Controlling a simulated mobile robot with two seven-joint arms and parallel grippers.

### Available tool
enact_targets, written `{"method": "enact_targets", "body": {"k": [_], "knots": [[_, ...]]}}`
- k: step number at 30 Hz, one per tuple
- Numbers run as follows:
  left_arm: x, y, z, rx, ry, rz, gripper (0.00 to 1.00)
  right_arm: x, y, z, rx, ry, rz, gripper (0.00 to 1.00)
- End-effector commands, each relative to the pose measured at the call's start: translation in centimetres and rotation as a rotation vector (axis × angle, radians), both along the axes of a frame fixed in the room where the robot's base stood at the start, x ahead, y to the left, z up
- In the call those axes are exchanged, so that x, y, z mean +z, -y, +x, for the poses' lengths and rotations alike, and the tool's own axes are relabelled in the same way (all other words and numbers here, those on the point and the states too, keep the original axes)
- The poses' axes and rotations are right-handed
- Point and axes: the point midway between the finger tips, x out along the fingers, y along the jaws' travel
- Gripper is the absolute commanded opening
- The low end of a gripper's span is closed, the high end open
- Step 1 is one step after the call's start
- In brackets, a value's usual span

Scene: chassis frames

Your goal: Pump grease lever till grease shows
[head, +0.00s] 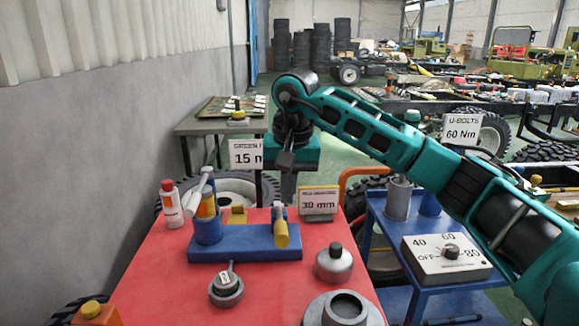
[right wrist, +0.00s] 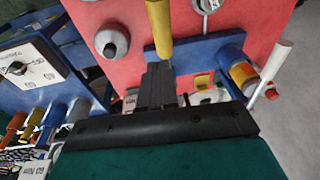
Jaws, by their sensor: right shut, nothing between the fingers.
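A blue block fixture (head: 245,243) lies on the red table top. On its right end is a grey post with a yellow cylindrical handle (head: 281,234), also in the right wrist view (right wrist: 159,30). On its left end stands a blue cup (head: 208,229) holding an orange-yellow cylinder with a white bar (head: 197,195) slanting up. My right gripper (head: 288,190) points down behind the yellow handle, shut and empty. In the right wrist view its fingertips (right wrist: 157,68) appear close to the handle's end; contact cannot be told. I see no grease clearly. My left gripper is not in view.
A red-capped white bottle (head: 171,203) stands at the table's left. A grey domed pot (head: 334,263), a round gauge (head: 226,289) and a grey ring part (head: 344,309) sit in front. A "30 mm" sign (head: 318,201) stands behind. A blue cart with a dial box (head: 446,259) is at right.

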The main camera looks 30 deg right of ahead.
Motion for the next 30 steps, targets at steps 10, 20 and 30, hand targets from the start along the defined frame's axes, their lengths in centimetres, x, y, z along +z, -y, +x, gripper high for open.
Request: {"method": "enact_targets", "body": {"k": [10,20,30], "knots": [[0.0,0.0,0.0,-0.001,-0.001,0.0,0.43,-3.8,-1.2,-0.7,0.0,-0.001,0.0,0.0],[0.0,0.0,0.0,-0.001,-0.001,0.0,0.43,-4.0,-1.2,-0.8,0.0,0.0,0.001,0.0],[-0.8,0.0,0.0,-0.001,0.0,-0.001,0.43,-4.7,-1.4,0.1,-0.001,0.025,-0.013,0.0]]}}
